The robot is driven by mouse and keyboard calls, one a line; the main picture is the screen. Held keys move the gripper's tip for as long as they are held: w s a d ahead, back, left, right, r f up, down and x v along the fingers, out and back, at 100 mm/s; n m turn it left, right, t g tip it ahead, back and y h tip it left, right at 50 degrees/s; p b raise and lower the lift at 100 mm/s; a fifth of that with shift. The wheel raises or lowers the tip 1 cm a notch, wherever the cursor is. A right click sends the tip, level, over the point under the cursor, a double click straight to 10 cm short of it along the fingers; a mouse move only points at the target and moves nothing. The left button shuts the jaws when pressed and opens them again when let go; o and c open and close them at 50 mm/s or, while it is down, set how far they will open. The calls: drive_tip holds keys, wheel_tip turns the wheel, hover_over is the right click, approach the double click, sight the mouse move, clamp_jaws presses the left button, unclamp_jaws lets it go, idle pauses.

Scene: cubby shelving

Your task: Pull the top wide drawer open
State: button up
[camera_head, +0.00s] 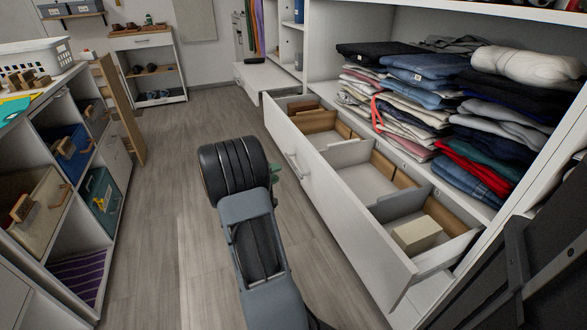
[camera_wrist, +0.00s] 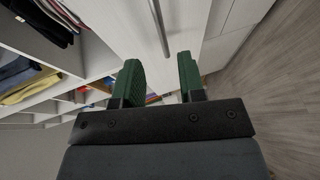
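The top wide drawer (camera_head: 345,222) is a white drawer under the folded clothes, and it stands pulled well out from the shelving. Its inside shows dividers, brown boxes and a pale box. A bar handle (camera_head: 292,166) is on its front; in the wrist view a handle (camera_wrist: 160,28) lies just beyond the fingertips. My gripper (camera_wrist: 160,76) has its two green fingers apart with no object between them. In the head view only a bit of green finger shows beside my dark wrist, close to the drawer front; the rest is hidden.
Stacks of folded clothes (camera_head: 425,110) fill the shelf above the drawer. A cubby unit (camera_head: 75,205) with bins stands on the left, with a white basket (camera_head: 35,58) on top. The wooden floor (camera_head: 165,200) between is clear. A small shelf unit (camera_head: 150,70) stands at the back.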

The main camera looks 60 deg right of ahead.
sight(294, 165)
drive_tip(key=b+x, duration=0.1)
drive_tip(key=x, duration=0.8)
drive_tip(key=shift+s+d+b, duration=0.1)
drive_tip(key=shift+d+b, duration=0.15)
drive_tip(key=shift+b, duration=0.15)
clamp_jaws()
